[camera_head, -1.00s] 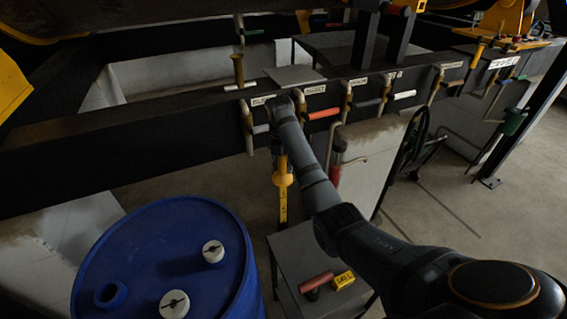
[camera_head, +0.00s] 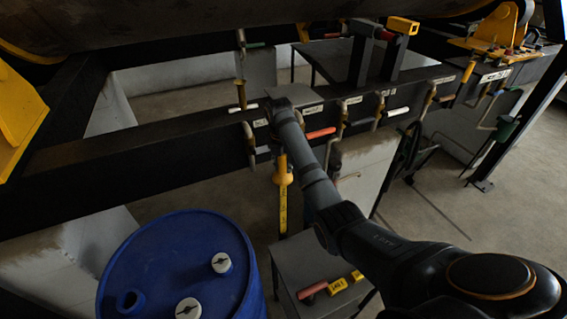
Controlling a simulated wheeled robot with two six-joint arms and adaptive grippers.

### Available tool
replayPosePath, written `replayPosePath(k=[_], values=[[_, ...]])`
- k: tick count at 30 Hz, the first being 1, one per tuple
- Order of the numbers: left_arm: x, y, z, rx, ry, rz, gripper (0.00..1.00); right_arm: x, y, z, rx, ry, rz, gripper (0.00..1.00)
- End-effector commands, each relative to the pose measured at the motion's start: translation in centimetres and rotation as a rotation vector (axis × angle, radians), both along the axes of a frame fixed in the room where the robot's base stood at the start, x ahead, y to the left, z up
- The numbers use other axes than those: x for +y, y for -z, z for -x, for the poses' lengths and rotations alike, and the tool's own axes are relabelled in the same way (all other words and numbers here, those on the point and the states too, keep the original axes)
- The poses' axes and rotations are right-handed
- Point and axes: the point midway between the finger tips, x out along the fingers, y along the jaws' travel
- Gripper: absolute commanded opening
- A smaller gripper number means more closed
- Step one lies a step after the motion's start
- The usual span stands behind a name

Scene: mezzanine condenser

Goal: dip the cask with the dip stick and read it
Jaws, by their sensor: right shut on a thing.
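The cask is a blue drum (camera_head: 222,295) standing upright at the lower left. Its top has two pale caps and an open, dark bung hole (camera_head: 130,301) at the left. My right arm comes in from the lower right. Its gripper (camera_head: 281,158) is largely hidden behind the arm's end and is shut on the yellow dip stick (camera_head: 283,205). The stick hangs upright, with a wider yellow upper part and a marked strip below, to the right of the drum and apart from it. My left gripper is not in view.
A small grey table (camera_head: 312,262) beside the drum holds a red-handled item (camera_head: 312,290) and a yellow block (camera_head: 337,287). A long dark beam (camera_head: 120,150) with labelled valves and levers runs across behind the stick. Bare floor shows at the right.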

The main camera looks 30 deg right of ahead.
Motion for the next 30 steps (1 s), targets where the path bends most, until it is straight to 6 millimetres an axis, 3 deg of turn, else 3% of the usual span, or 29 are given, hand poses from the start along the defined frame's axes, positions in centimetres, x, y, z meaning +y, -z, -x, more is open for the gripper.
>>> replayPosePath(k=[3, 13, 21, 30], values=[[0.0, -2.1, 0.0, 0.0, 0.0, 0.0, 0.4, 0.0, -1.8, 0.0, 0.0, 0.0, 0.0, 0.0], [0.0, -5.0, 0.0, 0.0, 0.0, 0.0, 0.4, 0.0, -5.4, 0.0, -0.001, 0.0, 0.0, 0.0], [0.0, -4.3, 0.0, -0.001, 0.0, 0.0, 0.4, 0.0, -7.5, 0.0, -0.001, 0.0, 0.0, 0.0], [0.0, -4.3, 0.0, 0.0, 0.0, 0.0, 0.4, 0.0, -7.5, 0.0, -0.001, 0.0, 0.001, 0.0]])
